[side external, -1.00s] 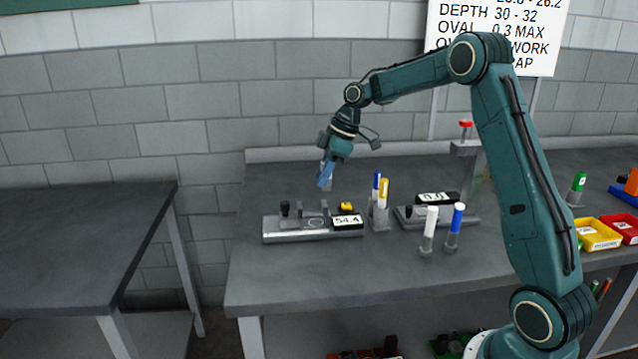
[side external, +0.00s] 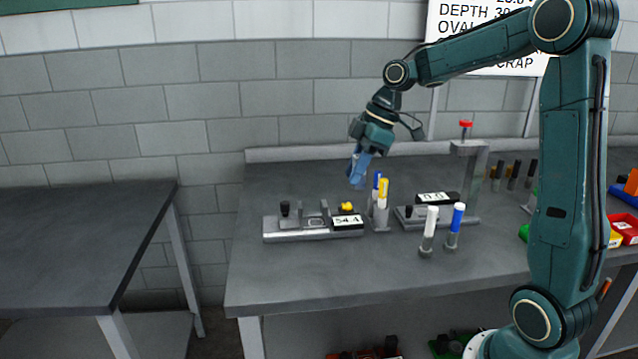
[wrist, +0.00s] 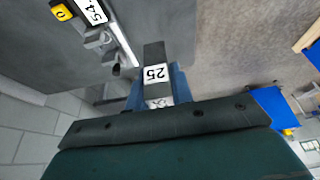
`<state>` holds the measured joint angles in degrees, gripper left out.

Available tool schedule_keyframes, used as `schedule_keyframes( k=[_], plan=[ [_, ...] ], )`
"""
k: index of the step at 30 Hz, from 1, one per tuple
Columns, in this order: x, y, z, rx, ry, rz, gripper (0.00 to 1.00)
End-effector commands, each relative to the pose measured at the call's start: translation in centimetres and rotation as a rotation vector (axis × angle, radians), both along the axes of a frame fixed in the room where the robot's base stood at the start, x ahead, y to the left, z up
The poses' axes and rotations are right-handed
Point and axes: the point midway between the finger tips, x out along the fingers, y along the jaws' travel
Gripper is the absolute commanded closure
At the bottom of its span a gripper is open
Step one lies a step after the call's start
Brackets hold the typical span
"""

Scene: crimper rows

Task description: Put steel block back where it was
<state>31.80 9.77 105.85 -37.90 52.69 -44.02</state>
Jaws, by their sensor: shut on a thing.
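The steel block (wrist: 154,55) is a grey bar with a white label reading 25. In the wrist view it sits between the blue fingers of my gripper (wrist: 157,88), which is shut on it. The block cannot be made out clearly there.
A gauge fixture (side external: 290,232) reading 54.4 sits on the grey bench (side external: 300,280). A stand (side external: 380,220) with blue and yellow markers is beside it. A second gauge (side external: 462,210) stands to the right. White-capped (side external: 429,235) and blue-capped (side external: 454,230) tubes stand in front. The bench's front is clear.

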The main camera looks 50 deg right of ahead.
Motion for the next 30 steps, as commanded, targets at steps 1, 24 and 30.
schedule_keyframes(
  k=[1,24,30],
  plan=[
    [0.0,0.0,-0.1,0.000,-0.001,0.000,1.00],
    [0.0,0.0,-12.2,0.004,0.004,0.000,1.00],
    [0.0,0.0,-15.0,0.005,0.003,0.000,1.00]
  ],
)
